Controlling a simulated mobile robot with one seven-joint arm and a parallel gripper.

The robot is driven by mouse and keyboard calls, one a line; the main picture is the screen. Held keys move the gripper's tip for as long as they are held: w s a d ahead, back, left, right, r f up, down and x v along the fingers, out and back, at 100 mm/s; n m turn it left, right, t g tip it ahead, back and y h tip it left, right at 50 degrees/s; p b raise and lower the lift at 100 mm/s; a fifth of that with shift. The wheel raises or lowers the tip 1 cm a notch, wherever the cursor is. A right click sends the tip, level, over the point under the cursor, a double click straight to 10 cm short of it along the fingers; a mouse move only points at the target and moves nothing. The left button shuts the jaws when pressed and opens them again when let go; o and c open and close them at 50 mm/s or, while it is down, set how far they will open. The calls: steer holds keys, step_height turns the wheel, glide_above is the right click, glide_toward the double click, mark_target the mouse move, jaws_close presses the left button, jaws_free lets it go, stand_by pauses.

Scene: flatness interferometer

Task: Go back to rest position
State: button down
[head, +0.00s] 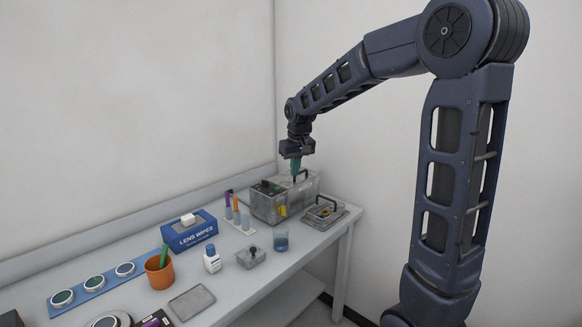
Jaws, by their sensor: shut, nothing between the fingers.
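My gripper (295,167) points straight down at the far right end of the bench, above a grey metal box (270,206) with a black handle and a yellow part on its side. My arm reaches in from the right and bends down to the gripper. The fingertips are close to the box tops, and I cannot tell whether they touch anything.
Walls stand behind.

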steer(key=s+d+r+m+t, duration=0.1)
steer(key=s+d+m, duration=0.4)
steer(key=s+d, duration=1.8)
steer(key=shift+s+r+t+h, duration=0.35)
steer(key=shift+s+t, duration=0.35)
steer(key=shift+s, duration=0.95)
steer(key=shift+d+f, duration=0.1)
